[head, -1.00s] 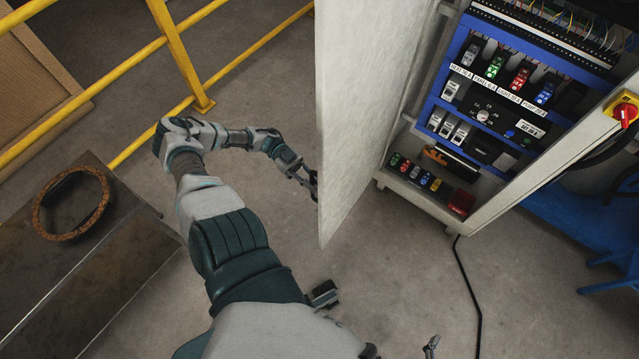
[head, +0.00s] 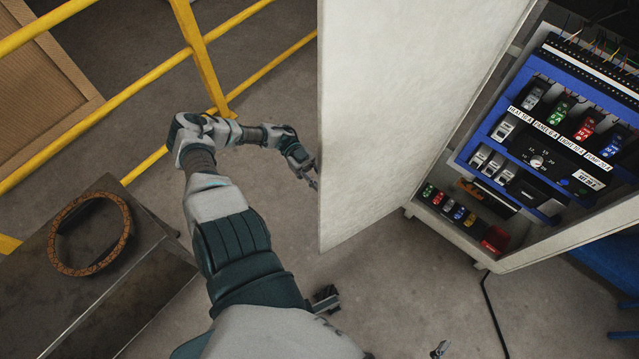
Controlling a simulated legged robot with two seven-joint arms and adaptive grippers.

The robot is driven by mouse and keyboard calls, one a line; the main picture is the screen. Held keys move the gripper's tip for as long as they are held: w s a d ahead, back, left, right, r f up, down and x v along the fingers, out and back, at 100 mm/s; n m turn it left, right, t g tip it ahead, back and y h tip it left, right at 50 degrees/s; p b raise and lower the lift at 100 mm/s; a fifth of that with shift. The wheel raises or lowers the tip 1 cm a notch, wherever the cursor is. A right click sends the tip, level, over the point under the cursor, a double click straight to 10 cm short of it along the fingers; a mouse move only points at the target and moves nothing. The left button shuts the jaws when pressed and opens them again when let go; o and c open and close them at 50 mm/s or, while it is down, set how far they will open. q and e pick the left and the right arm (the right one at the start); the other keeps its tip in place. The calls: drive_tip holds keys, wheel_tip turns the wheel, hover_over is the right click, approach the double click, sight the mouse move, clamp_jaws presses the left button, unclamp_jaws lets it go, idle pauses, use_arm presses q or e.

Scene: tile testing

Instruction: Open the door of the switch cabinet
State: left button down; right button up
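The switch cabinet (head: 478,243) stands at the right, and its blue-framed panel of switches shows. Its pale grey door (head: 400,120) stands well open, swung out to the left, with its free edge near the middle of the picture. My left gripper (head: 309,174) is at the lower part of that free edge, to its left. The door edge appears to hide part of it, so I cannot tell whether its fingers are open, shut or touching the door. A small piece at the bottom edge (head: 440,349) may be part of my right gripper; the rest is out of the picture.
A yellow railing (head: 203,55) runs behind my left arm. A dark metal table (head: 130,290) with a brown ring (head: 62,225) on it stands at the left. A black cable (head: 494,315) lies on the floor by the cabinet.

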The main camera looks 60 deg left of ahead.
use_arm(q)
drive_tip(key=shift+d, duration=0.1)
drive_tip(key=shift+w+d, duration=0.1)
drive_tip(key=c, duration=1.2)
unclamp_jaws()
drive_tip(key=shift+r, duration=0.1)
drive_tip(key=shift+a, duration=0.35)
drive_tip(key=a, duration=0.4)
drive_tip(key=s+a, duration=0.1)
drive_tip(key=a, duration=0.6)
drive_tip(key=shift+s+a+f, duration=0.2)
drive_tip(key=shift+s+a, duration=0.05)
drive_tip(key=shift+a, duration=0.05)
